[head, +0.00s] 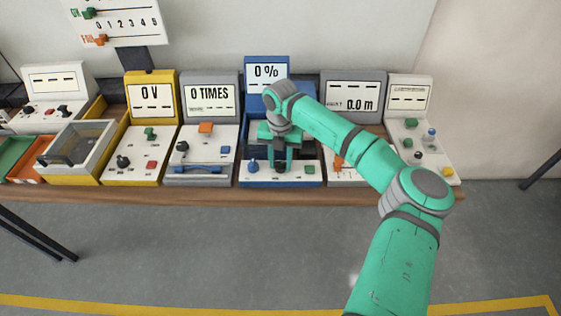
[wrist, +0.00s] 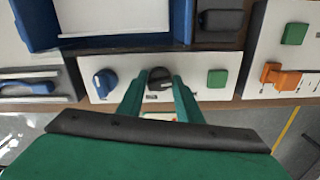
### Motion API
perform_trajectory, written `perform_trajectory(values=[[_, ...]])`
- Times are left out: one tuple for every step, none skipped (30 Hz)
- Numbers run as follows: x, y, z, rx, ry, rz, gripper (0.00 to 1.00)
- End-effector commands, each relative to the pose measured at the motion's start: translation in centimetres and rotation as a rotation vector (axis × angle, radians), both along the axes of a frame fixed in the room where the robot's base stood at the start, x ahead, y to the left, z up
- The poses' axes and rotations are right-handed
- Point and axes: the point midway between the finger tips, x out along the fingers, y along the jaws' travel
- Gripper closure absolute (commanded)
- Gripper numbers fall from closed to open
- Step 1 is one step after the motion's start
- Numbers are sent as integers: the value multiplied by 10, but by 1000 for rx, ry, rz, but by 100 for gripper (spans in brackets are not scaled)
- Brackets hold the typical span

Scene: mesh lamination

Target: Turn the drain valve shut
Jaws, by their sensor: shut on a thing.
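The blue machine (head: 267,63) stands in the middle of the bench, and its display reads "0 %". Its front panel carries a blue knob (wrist: 105,82) on the left, a black knob (wrist: 160,77) in the middle and a green square button (wrist: 217,78) on the right. My gripper (wrist: 161,82) points down at this panel and is shut on the black knob, one finger on each side of it. In the head view my gripper (head: 281,166) hides most of the black knob. The labels are too small to read, so I cannot tell which knob is the drain valve.
A grey machine (head: 211,95) reading "0 TIMES" stands to the left, with a yellow one (head: 151,90) beyond it. A grey machine (head: 353,92) reading "0.0 m" stands close on the right, partly behind my arm. The floor (head: 210,245) before the bench is clear.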

Motion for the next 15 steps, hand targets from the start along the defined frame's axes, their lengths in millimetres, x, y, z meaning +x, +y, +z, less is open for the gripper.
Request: perform_trajectory(values=[[0,-1,0,-1,0,1,90],[0,-1,0,-1,0,2,90],[0,-1,0,-1,0,4,90],[0,-1,1,-1,0,5,90],[0,-1,1,-1,0,7,90],[0,-1,1,-1,0,9,90],[0,-1,1,-1,0,11,90],[0,-1,1,-1,0,13,90],[0,-1,1,-1,0,17,90],[0,-1,1,-2,-1,21,90],[0,-1,1,-2,-1,25,90],[0,-1,1,-2,-1,32,90],[0,-1,1,-2,-1,40,90],[0,-1,1,-2,-1,48,90],[0,-1,1,-3,0,61,90]])
